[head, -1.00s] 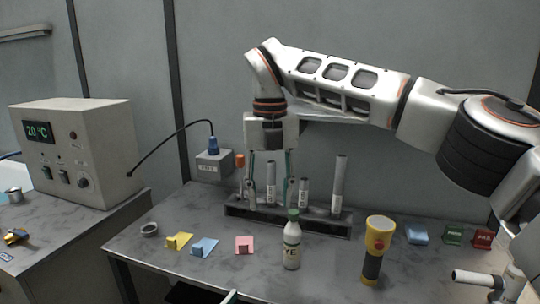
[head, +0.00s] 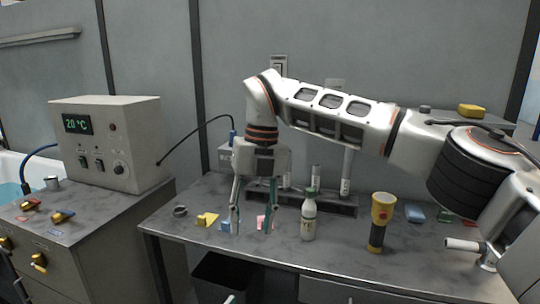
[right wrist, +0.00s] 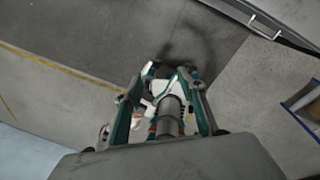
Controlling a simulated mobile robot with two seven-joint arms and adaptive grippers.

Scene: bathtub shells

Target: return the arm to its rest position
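My right gripper (head: 251,228) hangs from the white arm in front of the tube rack (head: 340,209), toward its left end. Its fingers are apart, and I see nothing held between them in the head view. The small coloured blocks on the table show behind and beside the fingers. In the right wrist view, its fingers (right wrist: 170,70) frame a dark grey cylinder that I cannot identify, with floor beyond. A small pale green tip (head: 230,299) at the bottom edge of the head view may be my left gripper; the rest is out of frame.
A yellow block (head: 207,219) and a grey ring (head: 180,211) lie left. A control box (head: 110,142) stands on the left cabinet.

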